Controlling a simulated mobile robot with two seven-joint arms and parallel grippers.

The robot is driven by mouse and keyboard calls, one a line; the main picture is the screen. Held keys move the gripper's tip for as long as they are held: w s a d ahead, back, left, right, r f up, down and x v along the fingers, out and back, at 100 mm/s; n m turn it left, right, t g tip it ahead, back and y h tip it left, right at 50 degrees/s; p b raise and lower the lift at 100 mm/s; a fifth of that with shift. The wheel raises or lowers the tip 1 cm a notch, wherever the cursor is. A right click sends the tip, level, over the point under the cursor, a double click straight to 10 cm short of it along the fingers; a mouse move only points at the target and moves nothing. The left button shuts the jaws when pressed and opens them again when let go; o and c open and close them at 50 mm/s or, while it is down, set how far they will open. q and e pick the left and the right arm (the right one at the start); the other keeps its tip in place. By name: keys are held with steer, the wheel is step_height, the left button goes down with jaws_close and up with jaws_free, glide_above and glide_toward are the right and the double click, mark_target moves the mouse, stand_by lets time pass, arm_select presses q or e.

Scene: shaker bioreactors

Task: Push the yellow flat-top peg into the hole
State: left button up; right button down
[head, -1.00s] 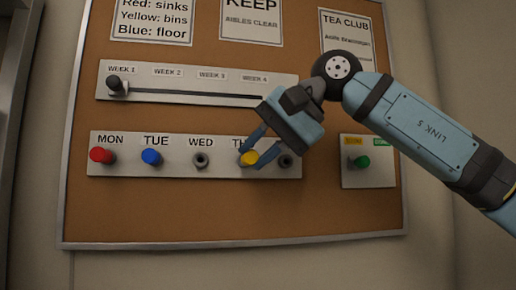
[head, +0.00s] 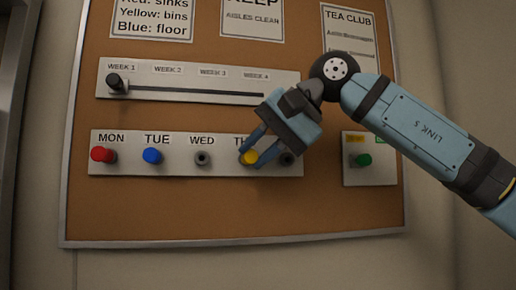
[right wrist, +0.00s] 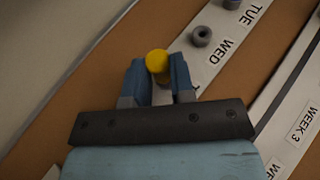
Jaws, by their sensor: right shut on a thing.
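The yellow flat-top peg (head: 249,157) is at the THU place on the white day strip (head: 225,168). My right gripper (head: 253,160) is shut on it, one finger on each side. In the right wrist view the yellow peg (right wrist: 157,61) shows between the tips of the two blue fingers (right wrist: 158,72). How deep the peg sits in its hole is hidden. An empty grey hole (head: 202,158) is under WED. Another grey hole (head: 286,159) is right of the gripper, partly covered by it. My left gripper is in neither view.
A red peg (head: 102,154) is at MON and a blue peg (head: 152,155) at TUE. Above is a week slider with a dark knob (head: 116,82) at its left end. A small plate with a green knob (head: 364,160) is on the right. The cork below the strip is clear.

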steer(key=shift+w+a+p, duration=0.1)
steer(key=shift+w+p, duration=0.3)
steer(key=shift+p, duration=0.05)
stand_by(0.6)
steer(key=c, duration=0.9)
jaws_free()
steer(key=v, duration=1.3)
steer(key=shift+d+r+b, duration=0.2)
steer(key=shift+d+b, duration=0.15)
steer(key=shift+b, duration=0.05)
